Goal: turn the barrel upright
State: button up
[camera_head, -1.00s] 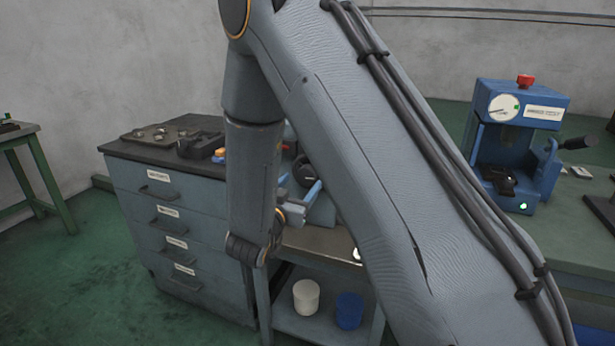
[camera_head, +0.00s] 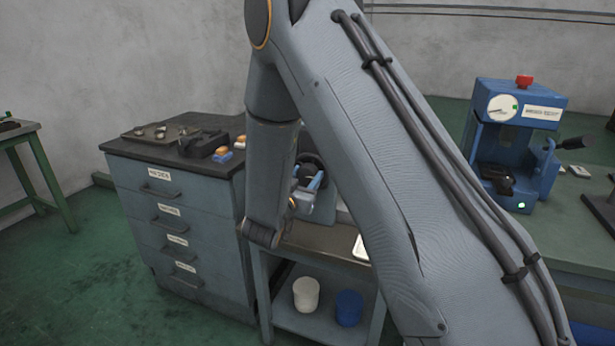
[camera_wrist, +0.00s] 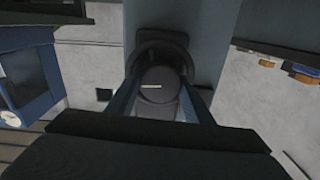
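A dark round drum-like body, which looks like the barrel, faces the wrist camera (camera_wrist: 160,82), with a pale line on its face and a dark ring around it. In the head view its dark rounded rim (camera_head: 311,160) shows behind my arm, above a grey-blue body on the shelf unit. Its tilt is hard to tell. My gripper (camera_wrist: 163,92) has its two blue fingers spread, one at each side of the dark drum. I cannot tell whether they touch it. In the head view my gripper (camera_head: 311,183) is mostly hidden behind my forearm.
A drawer cabinet (camera_head: 180,215) stands at the left, with orange-and-blue pieces (camera_head: 222,155) on top. A white container (camera_head: 306,294) and a blue one (camera_head: 349,308) stand on the lower shelf. A blue machine with a gauge (camera_head: 520,110) stands on the right bench.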

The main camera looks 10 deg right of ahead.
jog(key=shift+n+p, duration=0.3)
jog(key=n+p, duration=0.1)
jog(key=n, duration=0.1)
jog(key=shift+s+r+n+p, duration=0.1)
jog(key=shift+n+p, duration=0.25)
jog(key=shift+n, duration=0.05)
jog(key=n+p, duration=0.2)
jog(key=n, duration=0.2)
jog(key=n+p, duration=0.2)
jog(key=n, duration=0.3)
jog(key=shift+g, duration=0.3)
jog(key=shift+a+f+n+p, duration=0.15)
jog(key=shift+n+p, duration=0.7)
jog(key=shift+n, duration=1.25)
